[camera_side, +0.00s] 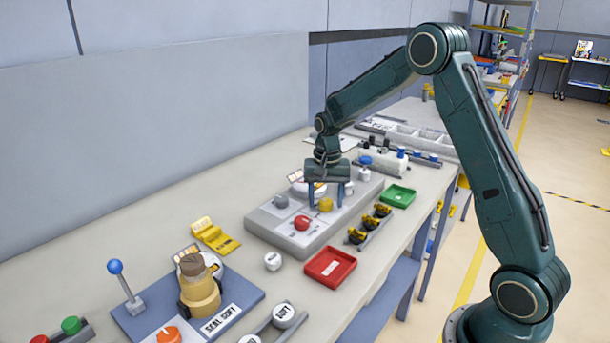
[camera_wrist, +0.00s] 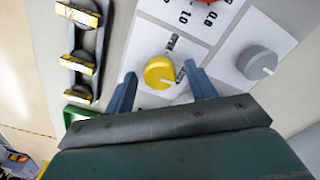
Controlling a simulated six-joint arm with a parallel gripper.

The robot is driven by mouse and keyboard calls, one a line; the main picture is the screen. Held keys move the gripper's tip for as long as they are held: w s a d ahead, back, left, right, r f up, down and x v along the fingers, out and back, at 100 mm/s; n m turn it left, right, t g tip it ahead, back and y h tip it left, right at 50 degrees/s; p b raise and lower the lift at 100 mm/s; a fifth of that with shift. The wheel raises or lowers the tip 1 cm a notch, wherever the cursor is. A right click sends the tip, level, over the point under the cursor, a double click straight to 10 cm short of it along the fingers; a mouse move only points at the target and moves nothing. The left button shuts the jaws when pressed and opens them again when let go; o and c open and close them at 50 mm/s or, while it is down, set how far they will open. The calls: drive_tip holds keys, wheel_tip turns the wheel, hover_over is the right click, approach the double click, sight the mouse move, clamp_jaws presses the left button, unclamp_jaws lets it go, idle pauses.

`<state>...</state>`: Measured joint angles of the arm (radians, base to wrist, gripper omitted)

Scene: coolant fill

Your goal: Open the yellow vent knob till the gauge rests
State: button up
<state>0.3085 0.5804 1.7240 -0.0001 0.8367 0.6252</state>
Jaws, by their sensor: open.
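The yellow vent knob (camera_wrist: 159,72) is round with a pale pointer mark and sits on a white label plate. It also shows on the grey panel block in the side view (camera_side: 326,204). My gripper (camera_side: 326,198) points down over the panel with its two blue-grey fingers apart. In the wrist view the fingers of my gripper (camera_wrist: 160,77) stand to either side of the yellow knob, with a gap visible at each side. I cannot tell how far down they reach around it. A pale round dial (camera_side: 317,189) sits behind the gripper, mostly hidden; its needle cannot be read.
A grey knob (camera_wrist: 262,63) and a red knob (camera_side: 302,222) are close by on the panel (camera_side: 272,236). A red tray (camera_side: 330,267), a green tray (camera_side: 398,195) and several black-and-yellow clips (camera_side: 370,224) lie beside it.

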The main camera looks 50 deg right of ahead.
drive_tip(key=c, duration=1)
